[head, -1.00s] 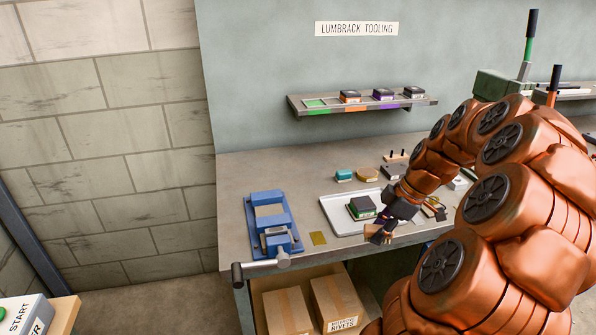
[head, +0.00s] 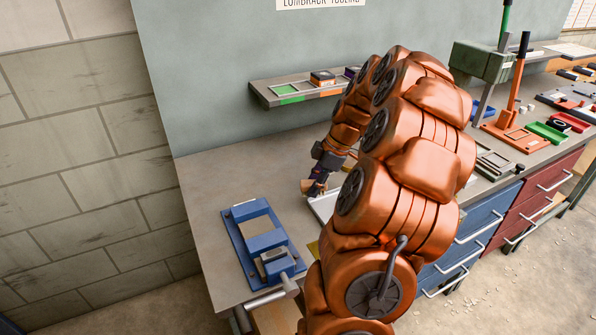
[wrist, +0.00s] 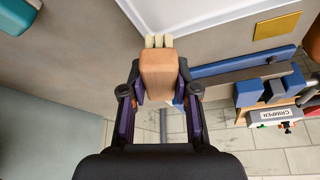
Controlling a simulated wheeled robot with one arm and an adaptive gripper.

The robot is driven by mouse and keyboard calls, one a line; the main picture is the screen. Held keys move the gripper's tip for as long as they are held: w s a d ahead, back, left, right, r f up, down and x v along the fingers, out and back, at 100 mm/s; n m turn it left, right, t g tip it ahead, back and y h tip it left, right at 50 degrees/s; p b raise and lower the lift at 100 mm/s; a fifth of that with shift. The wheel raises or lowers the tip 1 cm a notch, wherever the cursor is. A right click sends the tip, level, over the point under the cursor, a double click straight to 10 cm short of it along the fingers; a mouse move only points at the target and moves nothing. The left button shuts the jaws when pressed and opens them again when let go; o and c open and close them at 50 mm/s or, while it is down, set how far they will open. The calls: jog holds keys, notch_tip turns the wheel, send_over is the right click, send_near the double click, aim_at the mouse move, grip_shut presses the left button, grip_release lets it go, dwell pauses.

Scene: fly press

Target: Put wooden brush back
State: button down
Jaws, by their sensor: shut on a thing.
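The wooden brush (wrist: 158,75) is a tan block with pale bristle tufts at its far end in the wrist view. My gripper (wrist: 158,92) is shut on it, with one dark purple-padded finger on each side. In the head view my gripper (head: 314,188) holds the brush (head: 306,185) above the bench, by the left edge of the white tray (head: 322,207). The bench beyond and most of the tray are hidden behind my arm.
A blue vise (head: 262,242) stands at the bench's front left. A wall shelf (head: 262,97) with a green-marked empty bay and a few blocks hangs behind. A brass plate (wrist: 277,25) lies beside the tray. Bare bench (head: 225,180) lies left of my gripper.

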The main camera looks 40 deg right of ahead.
jog(key=p, duration=0.3)
send_over(294, 183)
jog(key=s+d, duration=0.1)
jog(key=shift+s+f, duration=0.2)
jog(key=shift+f, duration=0.25)
jog(key=shift+w+d, duration=0.1)
jog(key=shift+w+p, duration=0.15)
jog(key=shift+p, duration=0.15)
notch_tip(294, 183, down, 3)
jog(key=shift+f+p, duration=0.15)
jog(key=shift+p, duration=0.85)
jog(key=shift+f, duration=0.15)
jog(key=shift+f, duration=0.15)
jog(key=c, duration=0.9)
grip_release()
jog(key=shift+o, duration=0.2)
